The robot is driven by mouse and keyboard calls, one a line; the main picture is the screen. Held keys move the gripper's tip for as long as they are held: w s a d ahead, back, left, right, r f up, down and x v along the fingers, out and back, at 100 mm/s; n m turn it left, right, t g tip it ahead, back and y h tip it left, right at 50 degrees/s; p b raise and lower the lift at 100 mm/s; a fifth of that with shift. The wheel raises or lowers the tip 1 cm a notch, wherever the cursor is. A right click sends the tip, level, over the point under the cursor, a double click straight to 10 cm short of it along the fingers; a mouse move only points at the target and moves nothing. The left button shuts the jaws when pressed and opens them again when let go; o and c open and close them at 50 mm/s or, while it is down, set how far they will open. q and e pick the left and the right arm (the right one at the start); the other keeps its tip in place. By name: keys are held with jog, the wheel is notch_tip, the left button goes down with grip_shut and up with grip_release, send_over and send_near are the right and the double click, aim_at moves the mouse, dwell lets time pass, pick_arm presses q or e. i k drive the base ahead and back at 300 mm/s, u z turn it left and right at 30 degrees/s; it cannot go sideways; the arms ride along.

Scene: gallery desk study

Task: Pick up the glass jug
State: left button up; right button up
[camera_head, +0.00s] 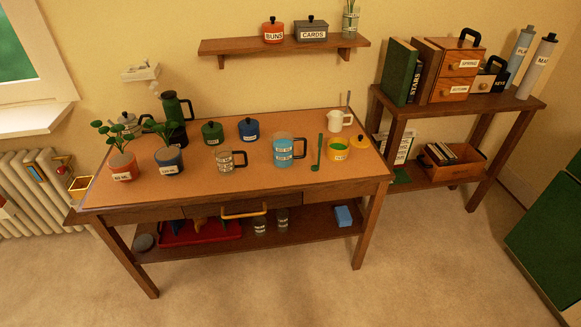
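Two see-through handled vessels with labels stand upright on the wooden desk (205,188). One is a taller glass jug (284,151) holding blue contents, with a dark handle on its right. The other is a smaller, clear glass vessel (225,160) to its left, also with a dark handle on its right. I cannot read their labels, so I cannot tell for sure which one is named. A small white jug (337,121) stands behind, near the desk's right end. Neither of my grippers is in view.
Two potted plants (122,167) (169,161), a dark green pot (177,108) and lidded green (212,132) and blue (249,129) pots stand left and behind. The desk's front strip is mostly clear.

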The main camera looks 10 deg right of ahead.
aim_at(288, 150)
jog(key=z, duration=0.25)
jog(key=i, duration=0.85)
jog(key=u, duration=0.1)
